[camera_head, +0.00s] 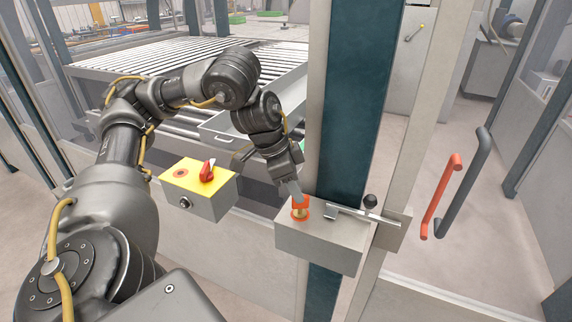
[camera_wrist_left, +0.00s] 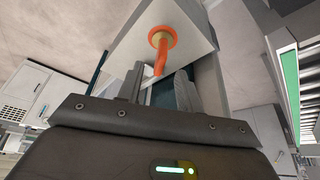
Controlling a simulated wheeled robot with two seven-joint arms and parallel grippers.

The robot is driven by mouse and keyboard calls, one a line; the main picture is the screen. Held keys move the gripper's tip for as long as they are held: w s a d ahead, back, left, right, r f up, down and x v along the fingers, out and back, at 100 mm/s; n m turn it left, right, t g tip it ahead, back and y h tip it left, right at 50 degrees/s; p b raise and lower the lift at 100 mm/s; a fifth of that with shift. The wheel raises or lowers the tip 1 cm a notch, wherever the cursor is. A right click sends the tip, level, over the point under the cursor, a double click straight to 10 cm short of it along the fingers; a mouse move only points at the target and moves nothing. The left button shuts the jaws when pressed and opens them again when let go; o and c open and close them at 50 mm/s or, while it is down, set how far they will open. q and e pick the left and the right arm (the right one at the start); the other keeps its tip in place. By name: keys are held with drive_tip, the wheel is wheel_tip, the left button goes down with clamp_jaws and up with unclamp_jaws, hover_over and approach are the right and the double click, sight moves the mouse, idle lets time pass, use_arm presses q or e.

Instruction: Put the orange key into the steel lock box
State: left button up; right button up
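The orange key (camera_head: 300,205) stands upright on top of a grey metal box (camera_head: 318,242) fixed to the gate post, with a brass-coloured part below its grip. In the left wrist view, the orange key (camera_wrist_left: 160,58) sticks out from the box face. My left gripper (camera_head: 295,191) points down at the key. In the left wrist view its fingers (camera_wrist_left: 162,88) are apart, with the key between or just beyond their tips; contact is unclear. An open grey metal box (camera_head: 225,133) behind the arm may be the steel lock box. My right gripper is out of view.
A yellow-topped control box (camera_head: 197,178) with a red switch (camera_head: 207,170) stands left of the key. A latch bar (camera_head: 355,214) with a black knob lies right of it. The dark post (camera_head: 350,110) rises close behind. Red and grey handles (camera_head: 440,195) are further right.

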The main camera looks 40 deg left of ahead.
use_arm(q)
drive_tip(key=p+v, duration=0.2)
drive_tip(key=v, duration=0.5)
drive_tip(key=shift+s, duration=0.1)
idle(0.8)
